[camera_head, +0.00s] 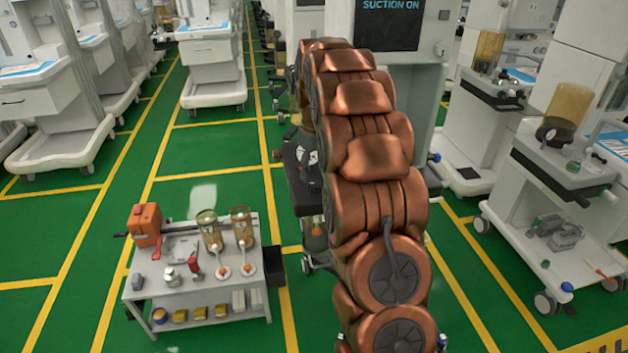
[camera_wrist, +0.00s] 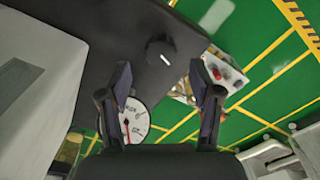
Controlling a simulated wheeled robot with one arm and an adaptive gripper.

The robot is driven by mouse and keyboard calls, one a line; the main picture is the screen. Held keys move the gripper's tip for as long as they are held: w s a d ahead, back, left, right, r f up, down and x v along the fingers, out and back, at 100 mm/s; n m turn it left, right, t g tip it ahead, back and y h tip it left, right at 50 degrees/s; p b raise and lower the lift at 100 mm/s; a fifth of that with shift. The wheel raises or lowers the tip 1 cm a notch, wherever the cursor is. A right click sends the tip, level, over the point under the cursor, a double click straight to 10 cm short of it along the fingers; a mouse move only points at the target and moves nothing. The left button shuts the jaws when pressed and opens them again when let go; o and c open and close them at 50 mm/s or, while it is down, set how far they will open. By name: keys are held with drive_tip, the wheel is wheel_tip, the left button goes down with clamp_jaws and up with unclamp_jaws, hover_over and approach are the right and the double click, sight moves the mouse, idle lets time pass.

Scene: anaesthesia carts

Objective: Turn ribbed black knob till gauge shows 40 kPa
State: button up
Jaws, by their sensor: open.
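In the wrist view, a round black knob (camera_wrist: 160,52) with a pale mark stands on a dark panel (camera_wrist: 108,42). My gripper (camera_wrist: 160,66) is open, its two dark fingers apart. In this view the knob lies between and just beyond the fingertips, with nothing held. A round white gauge (camera_wrist: 134,122) shows lower down, partly covered by the left finger. It has a red mark, but its needle and numbers are too small and blurred to read. In the head view, my arm hides my gripper and the knob.
A cart screen (camera_head: 392,28) reads "SUCTION ON" behind my arm. A low white table (camera_head: 180,285) holding an orange device (camera_head: 145,224) and amber jars stands at left. More carts (camera_head: 560,185) stand at right. Green floor is open at left.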

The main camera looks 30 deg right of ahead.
sight(315, 184)
drive_tip(key=shift+f, duration=2)
drive_tip(key=c, duration=1.1)
drive_tip(key=shift+c, duration=0.2)
